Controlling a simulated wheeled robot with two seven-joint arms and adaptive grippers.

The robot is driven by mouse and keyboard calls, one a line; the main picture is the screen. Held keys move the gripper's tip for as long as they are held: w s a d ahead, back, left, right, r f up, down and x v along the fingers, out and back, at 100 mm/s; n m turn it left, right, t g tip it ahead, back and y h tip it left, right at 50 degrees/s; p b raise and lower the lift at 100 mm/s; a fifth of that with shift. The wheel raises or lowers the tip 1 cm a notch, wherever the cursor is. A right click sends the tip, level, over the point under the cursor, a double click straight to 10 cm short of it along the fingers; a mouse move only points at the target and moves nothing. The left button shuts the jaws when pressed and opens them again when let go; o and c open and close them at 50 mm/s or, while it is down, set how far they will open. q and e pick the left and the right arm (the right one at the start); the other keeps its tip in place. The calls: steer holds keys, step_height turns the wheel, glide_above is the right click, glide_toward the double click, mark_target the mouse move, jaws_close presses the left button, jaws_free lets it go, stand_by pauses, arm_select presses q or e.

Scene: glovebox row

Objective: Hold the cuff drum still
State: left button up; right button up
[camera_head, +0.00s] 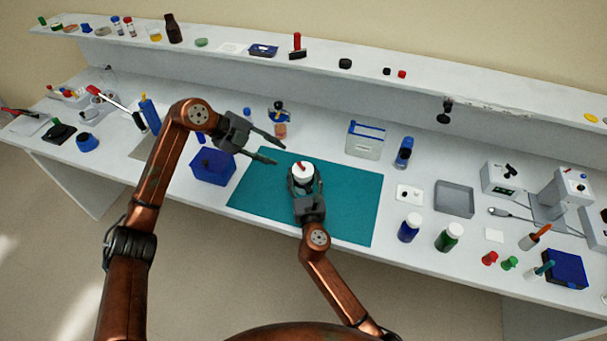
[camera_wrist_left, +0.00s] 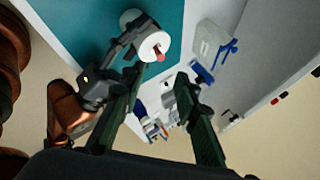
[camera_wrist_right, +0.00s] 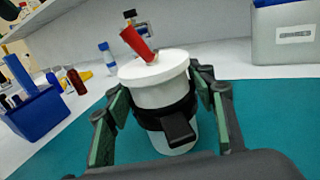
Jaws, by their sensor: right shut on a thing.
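The cuff drum (camera_head: 303,171) is a white cylinder with a wide white lid and a red piece on top. It stands upright on the teal mat (camera_head: 350,205). In the right wrist view the drum (camera_wrist_right: 160,92) has a black band with a black block around its middle. My right gripper (camera_head: 304,187) is shut on the drum, one finger on each side. My left gripper (camera_head: 279,152) is open and empty, above the mat's back left edge, left of the drum. The left wrist view shows the drum (camera_wrist_left: 152,46) beyond its open fingers.
A blue bin (camera_head: 212,167) stands left of the mat, near my left gripper. A clear box with blue trim (camera_head: 365,140) stands behind the mat. Blue and green jars (camera_head: 410,228) stand to its right. The mat around the drum is clear.

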arm_select(q)
steer(key=shift+c, duration=0.8)
steer(key=s+d+h, duration=0.1)
steer(key=s+d, duration=0.1)
steer(key=s+d+f+n+g+h, duration=0.1)
steer(key=d+h, duration=0.1)
steer(key=s+d+n+h, duration=0.1)
steer(key=s+d, duration=0.1)
steer(key=shift+s+f+h, duration=0.15)
steer(key=shift+s+h, duration=0.15)
jaws_close()
steer(key=s+d+r+n+h, duration=0.1)
steer(key=s+r+n+h, duration=0.1)
steer(key=s+n+h, duration=0.35)
steer(key=w+a+f+n+t+y, duration=0.1)
steer(key=f+n+t, duration=0.4)
steer(key=n, duration=0.6)
steer(key=w+a+f+n+t+y, duration=0.1)
steer(key=a+f+n+t+y, duration=0.2)
steer(key=n, duration=0.8)
steer(key=w+a+f+n+t+y, duration=0.1)
steer(key=a+f+n+t+y, duration=0.1)
steer(key=a+f+n+t, duration=0.5)
steer(key=shift+w+a+f+n+t, duration=0.1)
steer(key=shift+n+t, duration=0.1)
steer(key=shift+n, duration=0.95)
steer(key=shift+a+f+n+t, duration=0.1)
steer(key=shift+n+t, duration=0.1)
steer(key=shift+n, duration=0.9)
